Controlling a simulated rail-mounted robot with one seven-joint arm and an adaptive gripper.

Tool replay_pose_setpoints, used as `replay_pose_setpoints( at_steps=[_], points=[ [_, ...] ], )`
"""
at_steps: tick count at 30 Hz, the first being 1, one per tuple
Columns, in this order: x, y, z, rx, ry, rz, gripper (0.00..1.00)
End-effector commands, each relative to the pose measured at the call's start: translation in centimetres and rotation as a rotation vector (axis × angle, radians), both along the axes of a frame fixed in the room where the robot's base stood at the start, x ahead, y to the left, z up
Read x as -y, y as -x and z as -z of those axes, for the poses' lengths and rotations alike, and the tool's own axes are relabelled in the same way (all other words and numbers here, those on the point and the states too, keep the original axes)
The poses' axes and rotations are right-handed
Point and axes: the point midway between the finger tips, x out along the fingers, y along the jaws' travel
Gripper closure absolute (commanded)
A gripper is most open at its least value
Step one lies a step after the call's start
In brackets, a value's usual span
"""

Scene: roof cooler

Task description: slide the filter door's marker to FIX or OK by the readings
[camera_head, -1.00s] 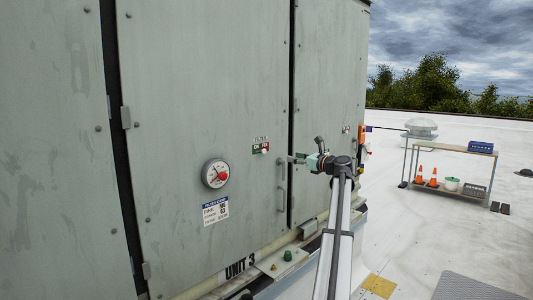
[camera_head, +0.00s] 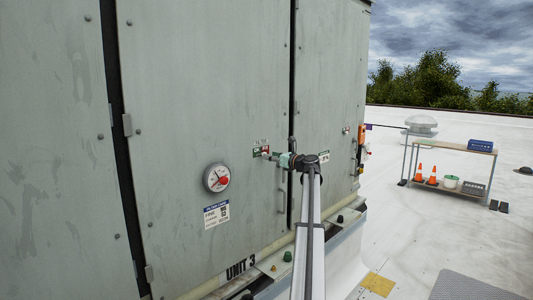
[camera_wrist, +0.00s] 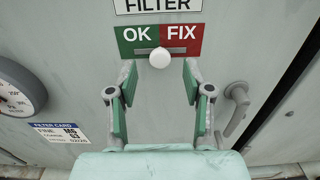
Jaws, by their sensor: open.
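The filter door's marker is a white round knob (camera_wrist: 160,58) on a short slot. It sits at the middle, on the line between the green OK half (camera_wrist: 136,36) and the red FIX half (camera_wrist: 182,36). My gripper (camera_wrist: 160,88) is open, its green-padded fingers just below and either side of the knob, not closed on it. In the head view my gripper (camera_head: 274,157) is at the plate and partly covers it.
A door handle (camera_wrist: 236,108) stands out close to the right of my gripper. A dark door gap (camera_head: 291,100) runs beside it.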

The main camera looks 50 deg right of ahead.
Motion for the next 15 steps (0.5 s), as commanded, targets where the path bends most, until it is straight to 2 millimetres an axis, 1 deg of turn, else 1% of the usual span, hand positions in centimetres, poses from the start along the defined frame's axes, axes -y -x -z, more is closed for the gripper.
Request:
replay_pose_setpoints(
  at_steps=[1,6,10,15],
  points=[
    [0.2,-0.9,-0.2,-0.001,0.0,-0.001,0.49],
    [0.4,-2.8,-0.1,-0.001,-0.001,0.0,0.49],
    [0.4,-3.5,0.0,-0.001,-0.001,0.0,0.49],
    [0.4,-3.6,0.1,-0.001,0.0,0.0,0.49]
  ],
)
